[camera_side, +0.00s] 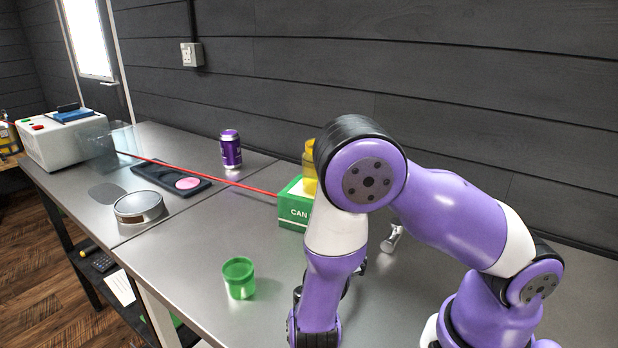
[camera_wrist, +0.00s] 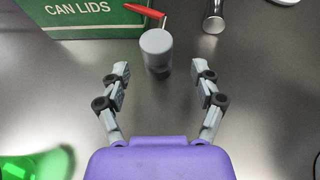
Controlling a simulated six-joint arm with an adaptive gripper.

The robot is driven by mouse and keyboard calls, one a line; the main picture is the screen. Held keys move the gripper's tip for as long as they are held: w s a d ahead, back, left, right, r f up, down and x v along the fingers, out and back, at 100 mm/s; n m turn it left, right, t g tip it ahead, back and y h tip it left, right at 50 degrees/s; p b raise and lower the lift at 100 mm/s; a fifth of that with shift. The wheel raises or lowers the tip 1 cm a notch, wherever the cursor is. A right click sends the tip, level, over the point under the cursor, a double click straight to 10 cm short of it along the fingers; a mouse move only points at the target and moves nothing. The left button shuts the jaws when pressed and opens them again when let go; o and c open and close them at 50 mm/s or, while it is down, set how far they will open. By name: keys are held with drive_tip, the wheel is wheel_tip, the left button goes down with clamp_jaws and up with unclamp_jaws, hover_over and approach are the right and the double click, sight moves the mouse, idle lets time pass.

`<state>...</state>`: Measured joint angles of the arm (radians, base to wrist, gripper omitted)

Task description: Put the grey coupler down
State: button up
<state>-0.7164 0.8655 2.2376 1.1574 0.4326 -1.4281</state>
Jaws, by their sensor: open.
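The grey coupler (camera_wrist: 156,48), a smooth grey cylinder, stands upright on the steel table in the wrist view, close to the can lids box. My gripper (camera_wrist: 160,75) is open, with its two fingers spread wide and nothing between them. The coupler is just beyond the fingertips, roughly centred between them, and I see no finger touching it. In the side view my arm hides the coupler and most of the gripper.
A green CAN LIDS box (camera_side: 293,213) stands behind, with a red-handled tool (camera_wrist: 146,11) beside it. A green cup (camera_side: 239,278) stands at left. A purple can (camera_side: 231,149) is farther back.

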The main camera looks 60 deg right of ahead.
drive_tip(key=x, duration=0.6)
drive_tip(key=shift+a+f, duration=0.1)
drive_tip(key=shift+f, duration=0.05)
clamp_jaws()
idle(0.4)
